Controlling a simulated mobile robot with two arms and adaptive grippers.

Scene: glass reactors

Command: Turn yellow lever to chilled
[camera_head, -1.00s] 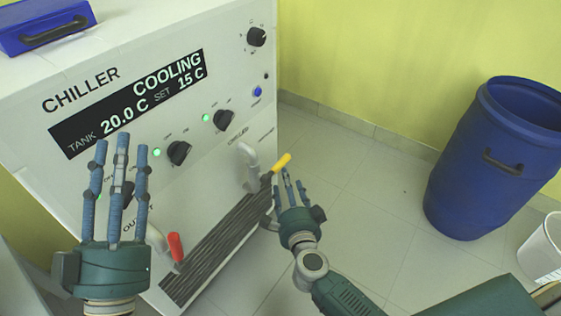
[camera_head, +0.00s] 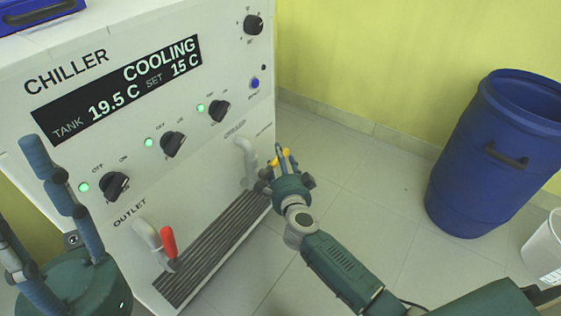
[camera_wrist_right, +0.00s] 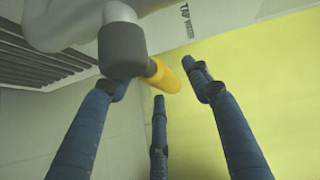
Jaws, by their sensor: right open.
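The yellow lever (camera_head: 284,155) is on the right-hand tap at the chiller's lower right, partly hidden behind my right gripper's fingers. In the right wrist view, the yellow lever (camera_wrist_right: 165,76) sticks out from the tap's grey valve body (camera_wrist_right: 122,48), beside printed text that seems to read "TAP WATER". My right gripper (camera_head: 279,160) is open at the lever. In the wrist view its fingers (camera_wrist_right: 160,90) spread around the lever's end; I cannot tell whether they touch it. My left gripper (camera_head: 35,195) is open and empty at the lower left, in front of the chiller.
The chiller (camera_head: 150,50) shows COOLING, tank 19.5 C, set 15 C. A tap with a red lever (camera_head: 168,243) is at the outlet, above a dark drain grille (camera_head: 205,270). A blue barrel (camera_head: 480,185) and a white bin (camera_head: 545,250) stand right. The floor between is clear.

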